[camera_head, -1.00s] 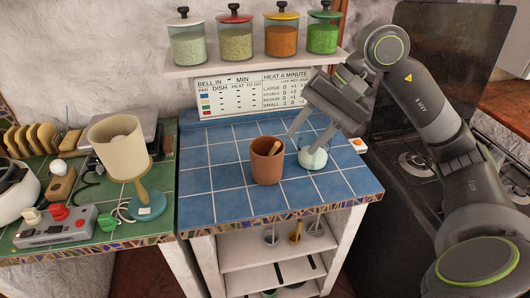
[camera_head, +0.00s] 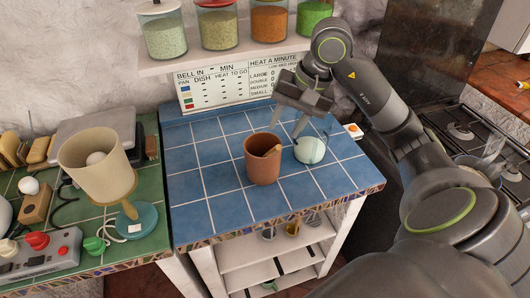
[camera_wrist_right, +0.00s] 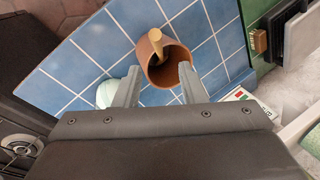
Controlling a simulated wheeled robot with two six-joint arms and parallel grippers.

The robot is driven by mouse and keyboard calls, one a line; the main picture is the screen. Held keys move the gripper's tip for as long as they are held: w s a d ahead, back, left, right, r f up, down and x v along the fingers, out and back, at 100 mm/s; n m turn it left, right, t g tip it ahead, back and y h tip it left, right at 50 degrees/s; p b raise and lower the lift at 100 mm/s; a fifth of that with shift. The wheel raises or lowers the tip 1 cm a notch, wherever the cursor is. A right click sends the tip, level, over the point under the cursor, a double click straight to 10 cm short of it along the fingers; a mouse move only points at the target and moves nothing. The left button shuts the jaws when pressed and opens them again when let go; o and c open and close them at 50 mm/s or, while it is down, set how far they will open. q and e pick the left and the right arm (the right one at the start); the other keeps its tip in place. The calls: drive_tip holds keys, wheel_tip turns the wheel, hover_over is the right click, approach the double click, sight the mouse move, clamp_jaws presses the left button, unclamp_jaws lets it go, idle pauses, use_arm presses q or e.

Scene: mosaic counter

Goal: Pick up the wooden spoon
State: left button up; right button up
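The wooden spoon (camera_head: 272,151) stands tilted in a terracotta cup (camera_head: 261,165) on the blue tiled counter; only its upper end shows above the rim. In the right wrist view the spoon (camera_wrist_right: 156,42) leans against the rim of the cup (camera_wrist_right: 146,50), and its lower part is hidden inside. My right gripper (camera_head: 287,124) is open and empty, above and behind the cup. In the right wrist view its two fingers (camera_wrist_right: 159,73) are spread apart, pointing toward the cup, with the spoon beyond the tips. My left gripper is not in view.
A pale green and white round vessel (camera_head: 310,150) stands just right of the cup. A shelf with lidded jars (camera_head: 219,27) hangs behind, above a printed chart (camera_head: 223,86). A lamp (camera_head: 97,162) stands on the green counter at left. The blue counter's left part is clear.

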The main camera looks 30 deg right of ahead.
sight(272, 152)
drive_tip(key=p+x, duration=0.2)
drive_tip(key=x, duration=0.5)
drive_tip(key=shift+s+a+f+p, duration=0.1)
drive_tip(key=shift+a+f+p, duration=0.15)
drive_tip(key=shift+f+p, duration=0.1)
drive_tip(key=shift+a+f, duration=0.15)
drive_tip(key=shift+f, duration=0.6)
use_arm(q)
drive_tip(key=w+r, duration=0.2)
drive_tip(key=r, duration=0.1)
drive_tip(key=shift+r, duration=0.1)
use_arm(e)
clamp_jaws()
